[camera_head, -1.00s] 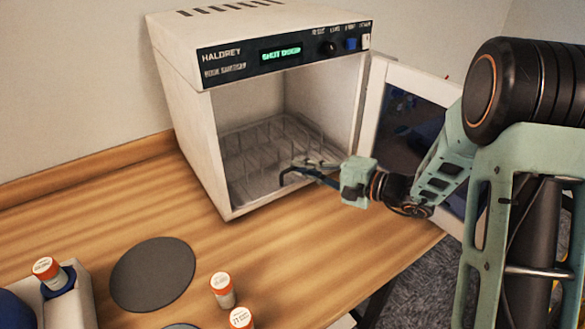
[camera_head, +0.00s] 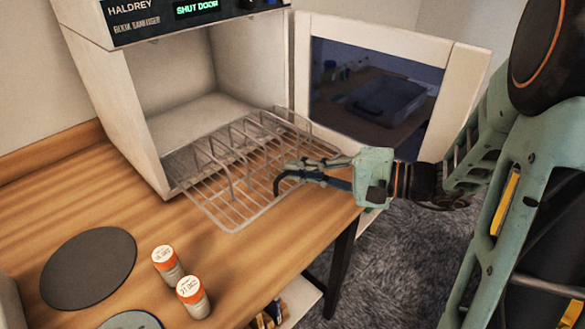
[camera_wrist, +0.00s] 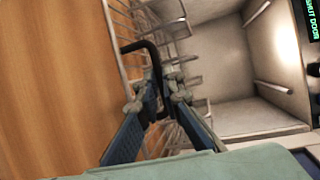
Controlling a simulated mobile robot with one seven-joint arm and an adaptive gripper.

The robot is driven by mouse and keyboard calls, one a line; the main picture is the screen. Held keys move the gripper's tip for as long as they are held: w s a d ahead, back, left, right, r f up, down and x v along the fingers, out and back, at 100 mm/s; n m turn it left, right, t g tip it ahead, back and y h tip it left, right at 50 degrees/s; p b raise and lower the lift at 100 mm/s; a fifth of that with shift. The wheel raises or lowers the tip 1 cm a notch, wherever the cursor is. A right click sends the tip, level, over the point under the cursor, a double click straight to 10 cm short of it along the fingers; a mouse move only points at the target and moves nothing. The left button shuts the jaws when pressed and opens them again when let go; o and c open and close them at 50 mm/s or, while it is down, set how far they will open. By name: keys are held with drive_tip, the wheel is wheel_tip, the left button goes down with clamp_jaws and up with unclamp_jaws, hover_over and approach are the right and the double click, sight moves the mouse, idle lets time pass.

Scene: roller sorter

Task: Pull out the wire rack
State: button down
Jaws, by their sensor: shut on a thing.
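The wire rack (camera_head: 230,205) sticks well out of the white sanitiser cabinet (camera_head: 135,125) at its open front, over the wooden counter. Its back end is still within or at the cabinet opening. My gripper (camera_head: 282,176) is at the rack's right front part, coming in from the right. In the wrist view my gripper (camera_wrist: 155,95) has its fingers close together at a dark bent bar (camera_wrist: 140,46), with the rack's wires (camera_wrist: 122,45) beside and behind them. The exact contact is partly hidden by the fingers.
The cabinet door (camera_head: 375,90) stands open at the right, behind my gripper. The counter's edge drops off below the gripper.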

idle(0.3)
drive_tip(key=c, duration=2.1)
unclamp_jaws()
drive_tip(key=shift+d, duration=0.15)
drive_tip(key=v, duration=1.1)
drive_tip(key=shift+d, duration=0.35)
drive_tip(key=shift+s, duration=0.1)
